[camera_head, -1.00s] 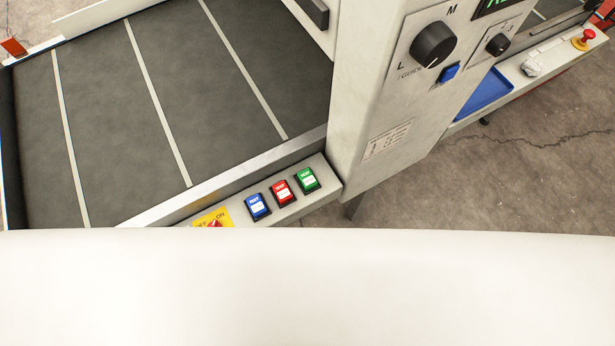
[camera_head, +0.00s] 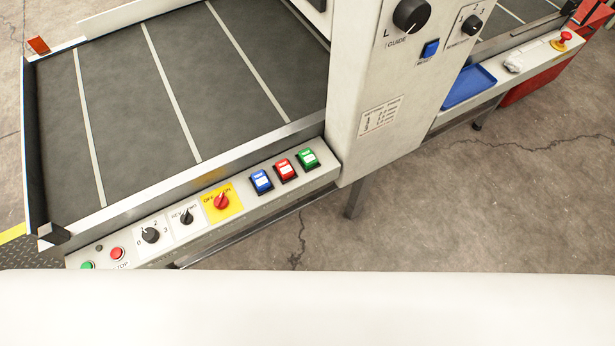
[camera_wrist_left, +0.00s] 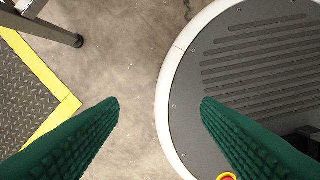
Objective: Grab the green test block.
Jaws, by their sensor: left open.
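The green test block (camera_head: 307,158) sits on the machine's front ledge, at the right end of a row with a red block (camera_head: 285,169) and a blue block (camera_head: 261,181). My left gripper (camera_wrist_left: 160,102) shows in the left wrist view with its two green ridged fingers wide apart. It is open and empty, over the floor and the edge of my round base. The blocks are not in the left wrist view. Neither gripper shows in the head view.
The ledge carries a red rotary switch on a yellow plate (camera_head: 222,203), black knobs and push buttons. A grey conveyor belt (camera_head: 120,120) lies behind. The control column (camera_head: 375,90) rises just right of the green block. A blue tray (camera_head: 468,86) sits further right. Floor in front is clear.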

